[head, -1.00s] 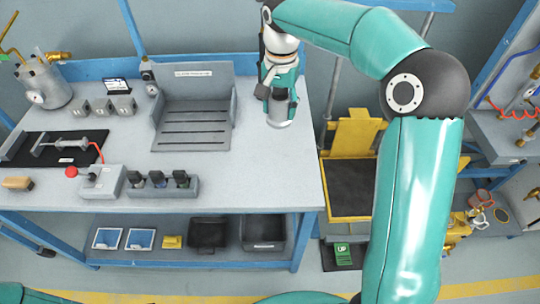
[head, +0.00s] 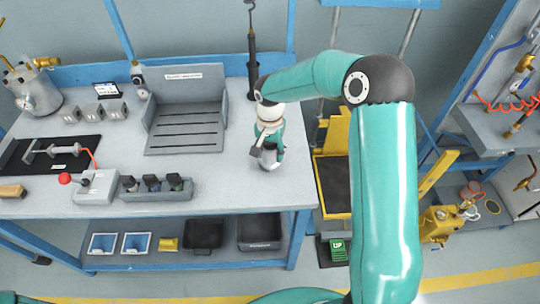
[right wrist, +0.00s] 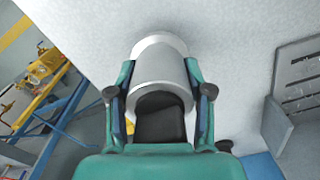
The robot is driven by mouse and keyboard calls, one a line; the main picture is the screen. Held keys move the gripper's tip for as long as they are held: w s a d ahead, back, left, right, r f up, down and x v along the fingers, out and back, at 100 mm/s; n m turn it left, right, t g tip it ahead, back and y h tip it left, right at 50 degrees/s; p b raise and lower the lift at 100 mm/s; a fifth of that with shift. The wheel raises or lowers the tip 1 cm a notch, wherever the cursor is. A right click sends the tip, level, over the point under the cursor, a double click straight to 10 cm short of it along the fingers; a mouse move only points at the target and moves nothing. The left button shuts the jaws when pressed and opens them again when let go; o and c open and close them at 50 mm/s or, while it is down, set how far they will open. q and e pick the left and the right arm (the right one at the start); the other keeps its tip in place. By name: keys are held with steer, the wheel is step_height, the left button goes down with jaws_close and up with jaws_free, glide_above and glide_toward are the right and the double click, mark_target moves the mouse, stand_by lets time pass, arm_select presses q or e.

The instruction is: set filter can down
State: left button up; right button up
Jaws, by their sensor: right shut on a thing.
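The filter can (head: 270,163) is a silver-grey cylinder over the right end of the grey workbench (head: 232,195). My right gripper (head: 267,152) is shut around it, with the arm reaching in from the right. In the right wrist view the can (right wrist: 160,62) sits between the two teal fingers of my gripper (right wrist: 160,95), with pale bench top beyond it. I cannot tell whether the can's base touches the bench. My left gripper is out of view.
A grey slotted tray with a raised back (head: 185,132) stands left of the can. A row of dark-topped pieces in a holder (head: 155,190) lies near the front edge. A black hooked rod (head: 252,62) stands behind. Bare bench surrounds the can.

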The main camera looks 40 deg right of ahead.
steer(key=shift+f, duration=1.15)
steer(key=shift+f, duration=0.1)
steer(key=o, duration=1.3)
step_height(320, 180, up, 12)
steer(key=shift+r+b, duration=0.15)
steer(key=shift+b, duration=0.3)
